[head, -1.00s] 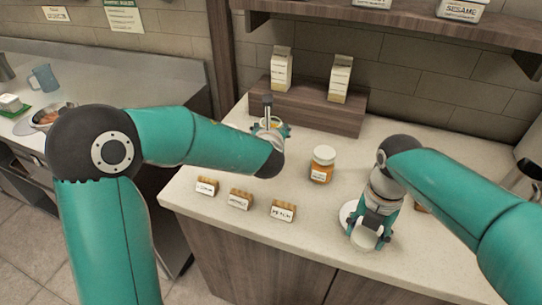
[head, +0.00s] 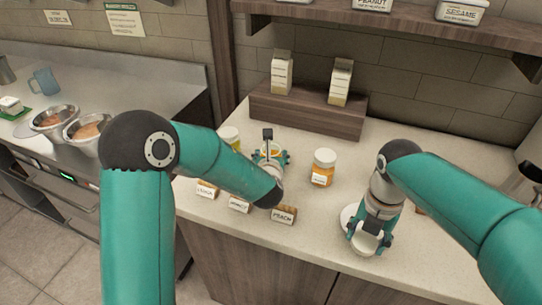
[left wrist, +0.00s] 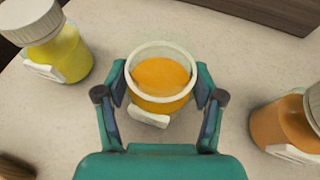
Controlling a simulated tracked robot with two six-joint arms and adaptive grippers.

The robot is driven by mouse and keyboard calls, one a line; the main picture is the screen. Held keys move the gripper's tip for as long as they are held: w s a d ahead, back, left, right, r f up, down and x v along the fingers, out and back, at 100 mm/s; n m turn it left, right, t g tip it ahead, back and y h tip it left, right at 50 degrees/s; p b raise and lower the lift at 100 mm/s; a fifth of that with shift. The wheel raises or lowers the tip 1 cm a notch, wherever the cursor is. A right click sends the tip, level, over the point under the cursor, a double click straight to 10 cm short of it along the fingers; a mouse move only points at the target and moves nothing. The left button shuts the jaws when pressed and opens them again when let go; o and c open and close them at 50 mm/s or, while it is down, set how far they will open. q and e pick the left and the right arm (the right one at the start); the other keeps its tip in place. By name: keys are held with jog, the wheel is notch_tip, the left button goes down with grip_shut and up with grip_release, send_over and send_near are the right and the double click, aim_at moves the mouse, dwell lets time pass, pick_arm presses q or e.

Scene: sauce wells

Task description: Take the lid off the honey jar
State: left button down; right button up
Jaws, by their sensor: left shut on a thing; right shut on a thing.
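An open jar with orange contents (left wrist: 160,76) stands between the fingers of my left gripper (left wrist: 161,82); its label is unreadable, and it fits the honey jar. My left gripper (head: 270,157) is shut around this jar's sides in the head view, where my arm partly hides it. No lid sits on the jar. My right gripper (head: 372,226) is shut on a white lid (head: 363,243) near the counter's front edge, to the right of the jar and apart from it.
A yellow jar (left wrist: 62,50) with a white lid stands to the left, and an amber lidded jar (head: 323,168) to the right. Small name cards, including the peach card (head: 283,214), line the front. A white disc (head: 348,215) lies beside my right gripper. Cartons stand behind on a wooden riser (head: 305,112).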

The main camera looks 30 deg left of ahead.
pick_arm(q)
jog(key=shift+c, duration=0.7)
grip_release()
jog(key=shift+r, duration=0.1)
